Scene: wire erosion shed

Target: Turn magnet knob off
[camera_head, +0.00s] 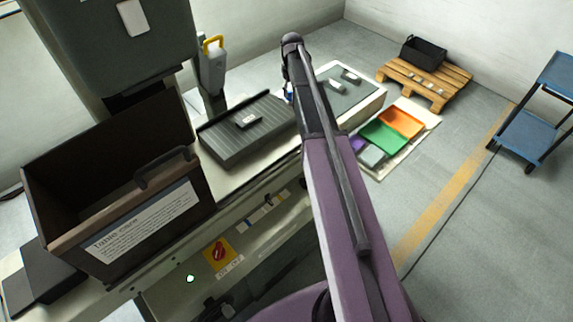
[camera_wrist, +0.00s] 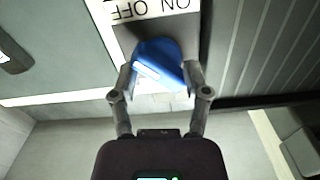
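The magnet knob (camera_wrist: 158,62) is a blue turning handle in the wrist view, on a grey end face. It lies at a slant under a white ON/OFF label (camera_wrist: 150,10) that appears upside down. My gripper (camera_wrist: 158,77) has one finger on each side of the knob, and both fingertips appear to touch it. The dark ribbed magnet plate (camera_head: 232,146) is on the machine bench in the head view, with a small grey block (camera_head: 247,120) on it. In the head view my arm hides the gripper and most of the knob's area.
A dark open box with a notice (camera_head: 140,222) stands at left. A yellow plate with a red switch (camera_head: 219,253) is on the bench front. Orange (camera_head: 401,122) and green (camera_head: 384,137) trays, a pallet (camera_head: 428,82) and a blue cart (camera_head: 527,123) are at right.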

